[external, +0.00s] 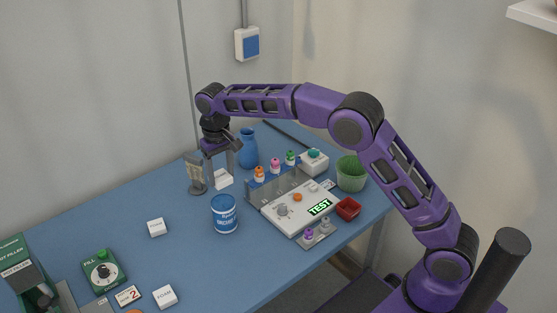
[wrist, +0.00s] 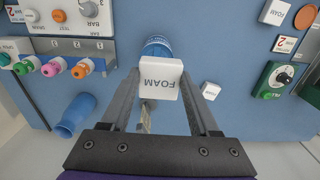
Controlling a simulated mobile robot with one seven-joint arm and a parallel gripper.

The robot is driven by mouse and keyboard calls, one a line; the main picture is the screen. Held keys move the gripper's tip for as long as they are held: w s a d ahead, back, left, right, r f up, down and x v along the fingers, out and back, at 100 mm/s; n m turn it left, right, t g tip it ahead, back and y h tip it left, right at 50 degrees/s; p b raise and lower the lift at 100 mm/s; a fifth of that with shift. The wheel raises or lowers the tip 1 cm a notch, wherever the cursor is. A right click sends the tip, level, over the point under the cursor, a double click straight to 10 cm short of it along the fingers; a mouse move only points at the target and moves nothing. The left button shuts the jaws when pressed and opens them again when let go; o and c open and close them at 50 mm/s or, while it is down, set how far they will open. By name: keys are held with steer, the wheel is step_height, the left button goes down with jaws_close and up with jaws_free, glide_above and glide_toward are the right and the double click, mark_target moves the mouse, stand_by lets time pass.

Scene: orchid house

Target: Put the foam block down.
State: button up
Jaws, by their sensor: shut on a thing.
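My gripper (external: 220,168) points down over the back part of the blue table. It is shut on a white foam block (external: 223,180). In the wrist view the block (wrist: 160,79) sits between the two fingertips of the gripper (wrist: 160,85), its FOAM lettering facing the camera. The block appears to be low over the table; I cannot tell whether its underside touches the top. Two other white blocks lie on the table (external: 100,215): one (external: 156,227) left of the blue tin and one marked FOAM (external: 165,296) at the front.
A blue tin (external: 225,213) stands close in front of the held block. A blue vase (external: 248,150) is behind it to the right, and a small stand (external: 196,173) is just left. A test panel (external: 300,207) with several coloured bottles fills the right. The left middle has free room.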

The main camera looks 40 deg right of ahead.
mark_target(220, 173)
steer(key=shift+w+d+r, duration=0.2)
steer(key=shift+w+r, duration=0.25)
steer(key=shift+w, duration=0.05)
steer(key=shift+w+d, duration=0.1)
steer(key=shift+w, duration=0.05)
step_height(220, 173, down, 10)
steer(key=shift+r+b, duration=0.15)
steer(key=shift+b, duration=0.2)
steer(key=o, duration=1.3)
step_height(220, 173, up, 12)
steer(key=shift+r+p, duration=0.1)
steer(key=shift+p, duration=0.55)
